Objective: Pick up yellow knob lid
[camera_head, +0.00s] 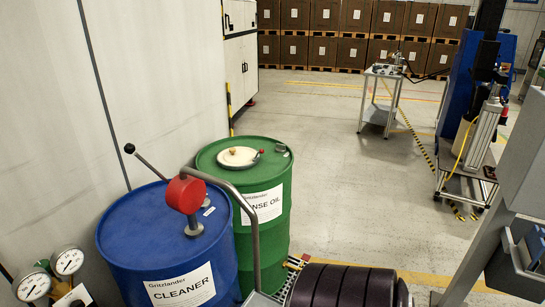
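The yellow knob lid shows as a pale round disc (238,158) with a small yellow knob (233,151) on it. It lies flat on top of the green drum (263,220), which is labelled "RINSE OIL", its first letters partly hidden by a bent metal bar. A small red-tipped part (261,153) sits at the lid's right edge. Neither my left nor my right gripper is in view, and nothing touches the lid from above.
A blue "CLEANER" drum (135,240) with a red pump head (186,195) and black-knobbed lever (146,164) stands in front. A bent metal bar (252,225) crosses before the green drum. Gauges (67,261) are lower left. A dark ribbed cylinder (345,287) is bottom centre.

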